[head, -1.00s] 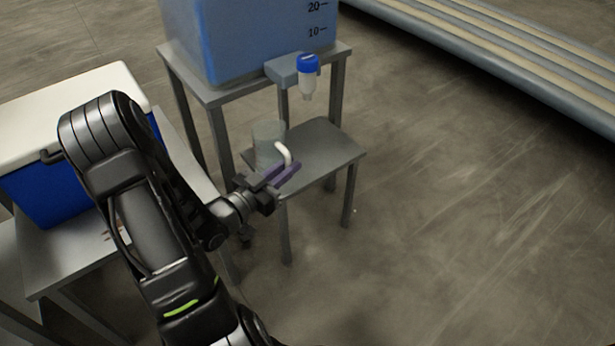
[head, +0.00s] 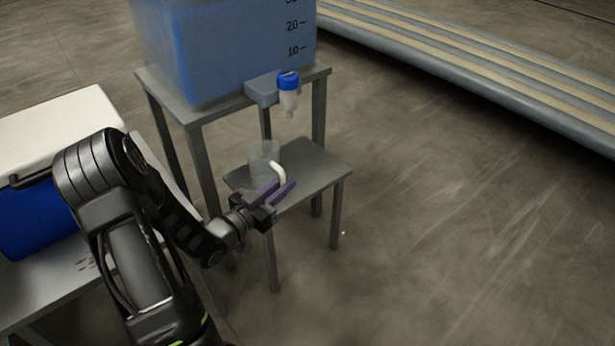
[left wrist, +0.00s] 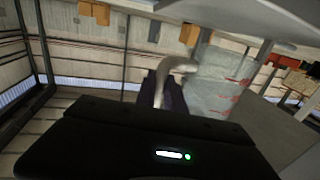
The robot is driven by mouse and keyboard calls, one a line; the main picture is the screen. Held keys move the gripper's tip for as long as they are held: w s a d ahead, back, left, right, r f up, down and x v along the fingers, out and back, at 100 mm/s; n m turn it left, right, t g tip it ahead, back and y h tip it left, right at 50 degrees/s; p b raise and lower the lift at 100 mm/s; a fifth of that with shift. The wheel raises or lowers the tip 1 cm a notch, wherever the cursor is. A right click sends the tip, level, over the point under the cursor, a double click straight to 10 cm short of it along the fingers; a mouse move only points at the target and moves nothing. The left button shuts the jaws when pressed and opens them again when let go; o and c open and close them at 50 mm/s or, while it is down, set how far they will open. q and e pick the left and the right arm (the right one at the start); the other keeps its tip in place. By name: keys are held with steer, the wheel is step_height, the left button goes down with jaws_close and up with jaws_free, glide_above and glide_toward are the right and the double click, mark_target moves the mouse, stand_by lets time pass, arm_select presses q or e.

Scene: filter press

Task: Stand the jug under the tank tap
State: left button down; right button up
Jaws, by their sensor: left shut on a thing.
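The clear jug (head: 262,160) with a white handle (head: 278,174) is upright at the left part of the low grey stand (head: 318,163). I cannot tell whether its base touches the stand. My left gripper (head: 277,190) is shut on the jug's handle. In the left wrist view the handle (left wrist: 178,70) is between the fingers, and the jug wall (left wrist: 220,75) with red marks is beside it. The tap (head: 288,96), with a blue top and pale spout, sticks out from the tank (head: 245,50), above and to the right of the jug. My right gripper is out of view.
The blue tank stands on a taller grey table (head: 200,112) behind the low stand. A blue and white cooler (head: 40,215) sits on a table at the left, beside my arm. The floor at the right is clear; a long striped machine part (head: 480,60) lies beyond.

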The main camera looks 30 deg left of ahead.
arm_select(q)
steer(key=w, duration=0.2)
steer(key=w+b, duration=0.1)
steer(key=w, duration=0.5)
steer(key=shift+w+d+f+b, duration=0.1)
steer(key=shift+d+b, duration=0.3)
steer(key=shift+w, duration=0.4)
steer(key=shift+w+d, duration=0.1)
steer(key=shift+w, duration=0.2)
steer(key=shift+w+f+b, duration=0.2)
steer(key=shift+f+b, duration=0.45)
steer(key=shift+f, duration=0.2)
steer(key=shift+w+f+b, duration=0.2)
steer(key=shift+f+b, duration=0.4)
steer(key=shift+f, duration=0.2)
steer(key=shift+f, duration=0.15)
steer(key=c, duration=1.4)
jaws_free()
steer(key=shift+c, duration=0.2)
